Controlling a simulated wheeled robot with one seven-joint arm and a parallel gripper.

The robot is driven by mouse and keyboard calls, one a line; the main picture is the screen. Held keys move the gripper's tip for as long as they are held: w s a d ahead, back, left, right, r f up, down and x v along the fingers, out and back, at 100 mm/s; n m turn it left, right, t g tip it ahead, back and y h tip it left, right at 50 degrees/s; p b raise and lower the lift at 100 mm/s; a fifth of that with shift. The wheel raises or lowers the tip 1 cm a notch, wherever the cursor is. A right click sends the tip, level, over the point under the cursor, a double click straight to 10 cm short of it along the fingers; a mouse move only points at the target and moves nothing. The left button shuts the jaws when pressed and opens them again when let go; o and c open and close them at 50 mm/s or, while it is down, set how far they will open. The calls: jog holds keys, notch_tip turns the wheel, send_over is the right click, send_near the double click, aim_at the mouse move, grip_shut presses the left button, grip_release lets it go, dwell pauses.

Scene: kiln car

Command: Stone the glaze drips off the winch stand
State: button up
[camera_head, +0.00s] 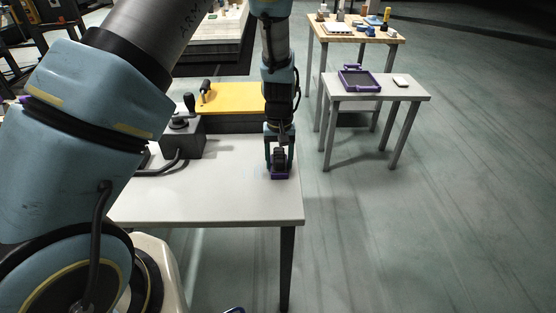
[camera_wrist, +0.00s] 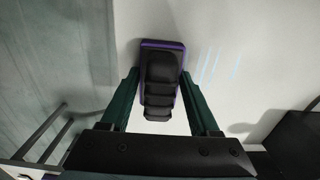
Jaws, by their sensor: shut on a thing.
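The winch stand (camera_head: 225,205) is a pale grey-white table with dark legs. My gripper (camera_head: 279,168) points down over its right end. It is shut on the black ridged grip of a rubbing stone (camera_head: 280,176) with a purple base. In the wrist view the stone (camera_wrist: 162,75) lies between the two green fingers, low over the top or touching it; I cannot tell which. Several thin pale-blue glaze drips (camera_wrist: 208,66) run on the white top just right of the stone. In the head view they are very faint, left of the gripper.
A dark control box (camera_head: 182,138) with a knob and cable stands on the stand's left part. A yellow plate (camera_head: 238,98) lies behind it. A grey side table (camera_head: 375,90) holds a purple tray (camera_head: 345,81) and a small pale item (camera_head: 400,82). Open floor lies right.

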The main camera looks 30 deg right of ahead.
aim_at(238, 170)
jog(key=shift+w+a, duration=0.45)
jog(key=shift+a, duration=0.45)
jog(key=shift+w+a, duration=0.4)
jog(key=shift+a, duration=0.55)
jog(key=shift+w+a, duration=0.45)
jog(key=shift+a, duration=0.45)
jog(key=shift+w+a+b, duration=0.2)
jog(key=shift+w+a, duration=0.2)
jog(key=shift+a, duration=0.5)
jog(key=shift+w+a+b, duration=0.15)
jog(key=shift+w+a, duration=0.3)
jog(key=shift+a, duration=0.5)
jog(key=shift+w+a+b, duration=0.2)
jog(key=shift+w+a, duration=0.2)
jog(key=shift+a, duration=0.5)
notch_tip(238, 170, up, 7)
jog(key=p, duration=0.5)
